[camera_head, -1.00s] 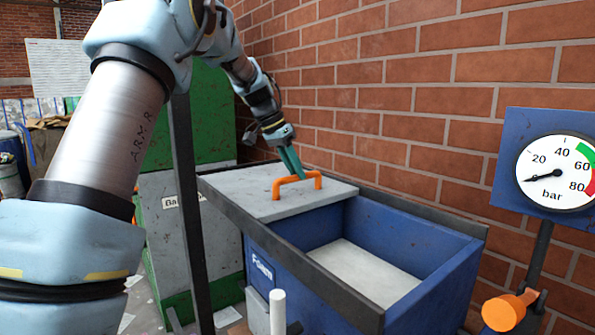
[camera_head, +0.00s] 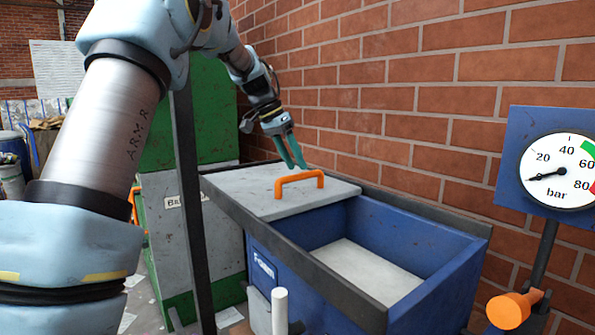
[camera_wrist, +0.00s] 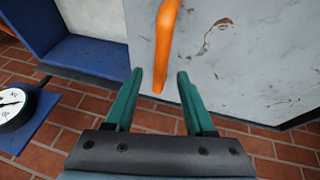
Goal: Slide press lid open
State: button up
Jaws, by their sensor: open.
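The press lid (camera_head: 250,190) is a flat grey plate on top of the blue press box (camera_head: 415,225). It covers the left part of the box, and the right part stands uncovered with a pale grey floor inside. An orange bar handle (camera_head: 299,180) stands on the lid; it also shows in the wrist view (camera_wrist: 165,45). My gripper (camera_head: 297,167) has green fingers, open and empty, just behind and above the handle. In the wrist view my gripper (camera_wrist: 160,82) has its fingers apart, with the handle's end appearing between and ahead of the fingertips. I cannot tell whether they touch it.
A brick wall (camera_head: 420,70) runs close behind the press. A pressure gauge (camera_head: 555,170) and an orange knob (camera_head: 508,310) stand at the right. A green and grey machine (camera_head: 190,140) stands to the left. A dark post (camera_head: 190,200) rises in front of it.

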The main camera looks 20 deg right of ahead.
jog(key=b+v, duration=0.1)
jog(key=v, duration=0.7)
